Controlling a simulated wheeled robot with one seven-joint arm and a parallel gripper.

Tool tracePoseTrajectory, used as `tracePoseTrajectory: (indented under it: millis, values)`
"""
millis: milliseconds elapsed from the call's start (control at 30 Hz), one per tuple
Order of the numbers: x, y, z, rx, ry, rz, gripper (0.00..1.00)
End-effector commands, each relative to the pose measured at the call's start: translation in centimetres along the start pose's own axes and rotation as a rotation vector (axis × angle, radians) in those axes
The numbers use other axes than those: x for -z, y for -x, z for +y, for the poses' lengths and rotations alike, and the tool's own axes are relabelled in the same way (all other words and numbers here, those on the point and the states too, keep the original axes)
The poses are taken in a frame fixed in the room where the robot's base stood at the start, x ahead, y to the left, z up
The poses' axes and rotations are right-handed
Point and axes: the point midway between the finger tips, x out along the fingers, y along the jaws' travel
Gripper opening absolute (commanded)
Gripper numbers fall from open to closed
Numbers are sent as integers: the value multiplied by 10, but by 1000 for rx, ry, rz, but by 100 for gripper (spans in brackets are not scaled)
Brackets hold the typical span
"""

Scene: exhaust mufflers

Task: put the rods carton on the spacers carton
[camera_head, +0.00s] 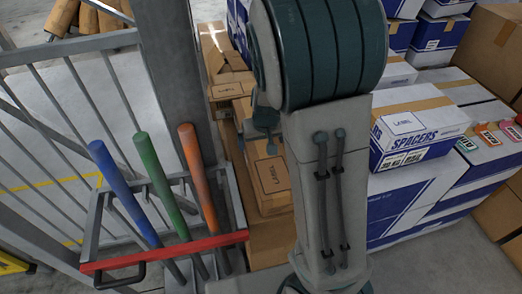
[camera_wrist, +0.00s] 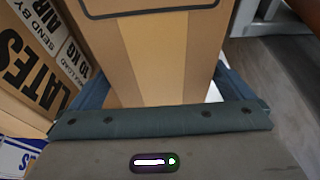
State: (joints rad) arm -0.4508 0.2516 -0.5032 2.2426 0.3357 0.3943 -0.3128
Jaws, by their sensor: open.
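The spacers carton (camera_head: 415,130), white and blue with a tan tape strip and a white label on top, sits on other blue and white cartons right of my arm. A brown carton with a paler tape strip (camera_wrist: 190,48) fills the space between the fingers of my gripper (camera_wrist: 162,75) in the wrist view. The gripper is open around it. No name is readable on it, so I cannot tell whether it is the rods carton. In the head view, a brown carton with a printed label (camera_head: 268,178) lies below the partly hidden gripper (camera_head: 264,122).
A brown carton marked "LATES" (camera_wrist: 28,70) stands close left of my gripper in the wrist view. A red-fronted rack (camera_head: 165,250) with blue, green and orange tubes stands left of the brown stack. Small coloured labelled boxes (camera_head: 487,137) are right of the spacers carton.

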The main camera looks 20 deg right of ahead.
Motion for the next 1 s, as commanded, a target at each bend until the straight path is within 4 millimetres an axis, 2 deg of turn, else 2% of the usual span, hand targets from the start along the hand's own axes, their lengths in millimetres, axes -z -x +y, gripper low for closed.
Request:
tracePoseTrajectory:
  millis: [33,200,333,533,567,800,1000]
  values:
    - [-1,-12,0,-2,1,-3,100]
    - [0,-36,0,-2,-1,-3,100]
    - [1,-43,0,-1,0,-2,100]
    - [1,-42,0,-1,0,-1,100]
    - [1,-42,0,-1,0,-1,97]
    - [3,-41,0,-1,0,2,30]
    - [3,-41,0,-1,0,2,29]
